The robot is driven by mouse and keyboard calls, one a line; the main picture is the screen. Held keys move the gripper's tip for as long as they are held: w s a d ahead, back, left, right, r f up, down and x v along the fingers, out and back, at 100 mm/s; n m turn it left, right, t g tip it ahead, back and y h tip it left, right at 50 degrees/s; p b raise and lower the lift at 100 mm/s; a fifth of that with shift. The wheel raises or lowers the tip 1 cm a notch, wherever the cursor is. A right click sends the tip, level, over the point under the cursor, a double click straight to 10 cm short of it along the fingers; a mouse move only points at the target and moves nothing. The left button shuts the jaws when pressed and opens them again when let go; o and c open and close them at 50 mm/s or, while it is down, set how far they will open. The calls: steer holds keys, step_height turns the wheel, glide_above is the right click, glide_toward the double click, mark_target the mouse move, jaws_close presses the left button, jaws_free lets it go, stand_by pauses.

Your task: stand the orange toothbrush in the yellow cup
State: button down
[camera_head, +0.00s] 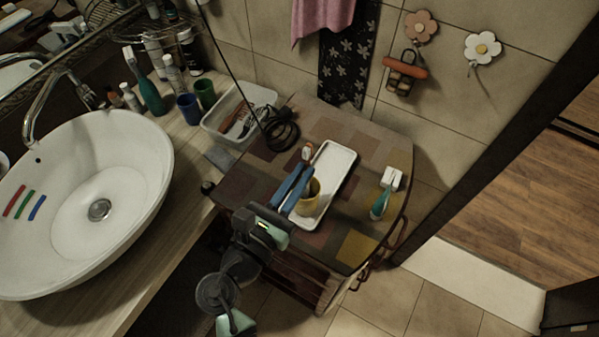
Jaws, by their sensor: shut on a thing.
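The yellow cup (309,202) stands on a white tray (338,165) on top of the patchwork cabinet. My gripper (300,178) is just left of the cup, its blue fingers shut on the orange toothbrush (307,153). The toothbrush's head, with pale bristles, shows beyond the fingertips. The fingers hide most of its handle. I cannot tell whether its lower end is inside the cup or beside it.
A black coiled cable (281,131) lies behind left. A white bin (242,110) with tools, blue and green cups and a sink (150,190) are at left.

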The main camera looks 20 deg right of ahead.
steer(key=c, duration=0.9)
jaws_free()
steer(key=b+v, duration=0.2)
steer(key=v, duration=1.1)
steer(key=shift+b, duration=0.3)
steer(key=shift+d, duration=0.1)
